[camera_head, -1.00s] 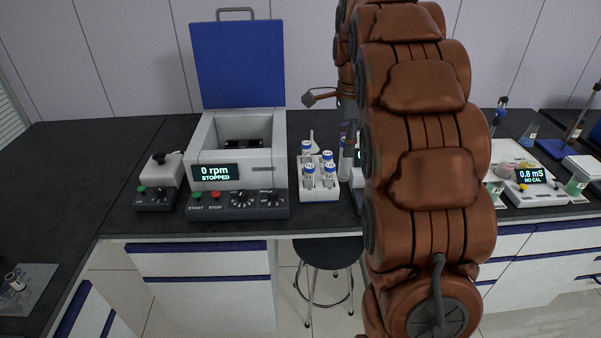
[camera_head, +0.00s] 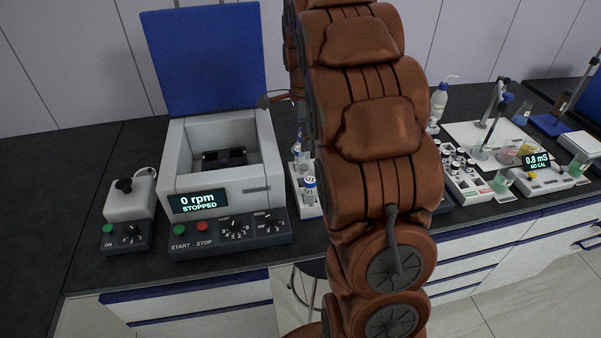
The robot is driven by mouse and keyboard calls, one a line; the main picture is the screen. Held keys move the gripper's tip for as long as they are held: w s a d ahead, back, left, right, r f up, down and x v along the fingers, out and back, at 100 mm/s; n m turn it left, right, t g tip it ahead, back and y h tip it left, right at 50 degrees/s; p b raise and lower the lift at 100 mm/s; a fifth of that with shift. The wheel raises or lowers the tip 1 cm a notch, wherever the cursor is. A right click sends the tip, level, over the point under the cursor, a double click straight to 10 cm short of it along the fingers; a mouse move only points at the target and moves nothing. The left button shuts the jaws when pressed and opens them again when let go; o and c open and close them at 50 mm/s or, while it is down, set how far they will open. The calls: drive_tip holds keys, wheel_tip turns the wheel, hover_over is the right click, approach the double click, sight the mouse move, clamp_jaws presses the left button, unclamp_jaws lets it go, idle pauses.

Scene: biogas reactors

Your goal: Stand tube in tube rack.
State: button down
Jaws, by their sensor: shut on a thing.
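The white tube rack (camera_head: 308,211) stands on the dark bench, right of the centrifuge. Its right part is hidden behind my arm. Capped tubes with blue and white tops stand in it; the front one (camera_head: 310,189) shows clearly. My gripper (camera_head: 302,122) is over the rack's back part, mostly hidden behind my arm, with only a sliver showing at the arm's left edge. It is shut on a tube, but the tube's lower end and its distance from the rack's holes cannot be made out.
The centrifuge (camera_head: 222,190), lid up and reading 0 rpm STOPPED, is close left of the rack. A small mixer (camera_head: 130,212) is farther left. Right of my arm are a vial tray (camera_head: 464,180), a wash bottle (camera_head: 438,104) and a meter (camera_head: 546,172). The far left bench is clear.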

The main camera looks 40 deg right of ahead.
sight(305, 165)
drive_tip(key=shift+s+f+p, duration=0.1)
drive_tip(key=shift+f+p, duration=1.25)
drive_tip(key=shift+f, duration=3.15)
drive_tip(key=shift+f, duration=0.2)
drive_tip(key=c, duration=0.8)
unclamp_jaws()
drive_tip(key=shift+r, duration=0.1)
drive_tip(key=shift+r, duration=0.1)
wheel_tip(305, 165, up, 12)
drive_tip(key=b, duration=0.3)
